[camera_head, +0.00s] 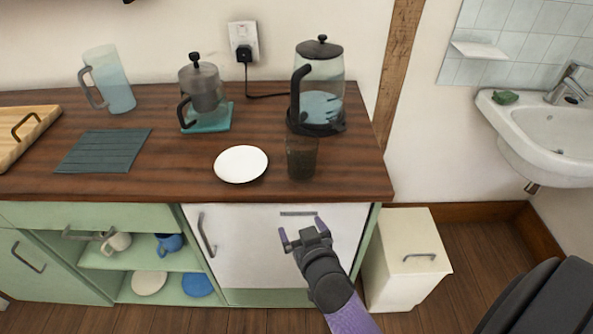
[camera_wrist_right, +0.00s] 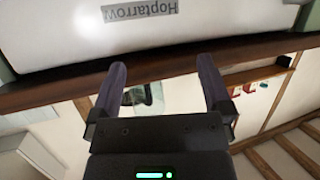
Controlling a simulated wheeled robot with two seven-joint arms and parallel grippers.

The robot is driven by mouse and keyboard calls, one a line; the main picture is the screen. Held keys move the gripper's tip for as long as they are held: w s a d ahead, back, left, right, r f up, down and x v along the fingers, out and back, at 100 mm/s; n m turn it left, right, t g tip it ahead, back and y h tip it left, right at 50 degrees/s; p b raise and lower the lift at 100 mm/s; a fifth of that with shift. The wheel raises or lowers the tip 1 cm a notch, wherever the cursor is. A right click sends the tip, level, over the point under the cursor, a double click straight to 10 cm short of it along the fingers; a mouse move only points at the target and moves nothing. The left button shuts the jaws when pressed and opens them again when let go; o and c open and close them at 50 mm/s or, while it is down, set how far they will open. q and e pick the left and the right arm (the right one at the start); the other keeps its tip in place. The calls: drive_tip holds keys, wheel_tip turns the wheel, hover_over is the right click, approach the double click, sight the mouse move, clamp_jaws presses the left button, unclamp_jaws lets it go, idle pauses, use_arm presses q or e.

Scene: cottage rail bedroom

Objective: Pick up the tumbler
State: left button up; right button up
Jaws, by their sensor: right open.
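The tumbler (camera_head: 301,157) is a dark, see-through glass. It stands upright near the front edge of the wooden counter, right of a white plate, in the head view. My right gripper (camera_head: 303,231) is in front of the white cabinet door, below the counter edge and apart from the tumbler. It is open and empty. In the right wrist view its two fingers (camera_wrist_right: 162,88) are spread wide, with the brown counter edge behind them. A clear vessel with a dark part shows between them; I cannot tell whether the tumbler is there. My left gripper is not in view.
On the counter (camera_head: 350,175), the kettle (camera_head: 320,85) stands behind the tumbler and the plate (camera_head: 241,164) lies to its left. A coffee press (camera_head: 203,90), pitcher (camera_head: 108,80) and dark mat (camera_head: 104,151) are farther left. A cream bin (camera_head: 405,265) stands right of the cabinet.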

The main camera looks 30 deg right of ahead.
sight(305, 172)
drive_tip(key=d+r+h, duration=0.1)
drive_tip(key=r, duration=0.1)
drive_tip(key=w+d+r+m+t+b, duration=0.1)
drive_tip(key=r, duration=0.2)
drive_tip(key=d+r+t+h, duration=0.1)
drive_tip(key=r, duration=0.2)
drive_tip(key=shift+w+d+m+h, duration=0.2)
drive_tip(key=shift+w+m+h, duration=0.1)
drive_tip(key=shift+w, duration=0.05)
drive_tip(key=b+x, duration=0.3)
drive_tip(key=x, duration=0.6)
drive_tip(key=shift+a+r, duration=0.1)
drive_tip(key=shift+w+r, duration=0.1)
drive_tip(key=shift+w, duration=0.15)
drive_tip(key=c, duration=0.9)
drive_tip(key=shift+c, duration=0.8)
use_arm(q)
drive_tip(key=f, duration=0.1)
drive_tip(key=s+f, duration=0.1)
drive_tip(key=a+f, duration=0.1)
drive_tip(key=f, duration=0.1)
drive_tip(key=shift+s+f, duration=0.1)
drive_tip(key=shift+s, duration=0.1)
use_arm(e)
drive_tip(key=shift+r, duration=0.1)
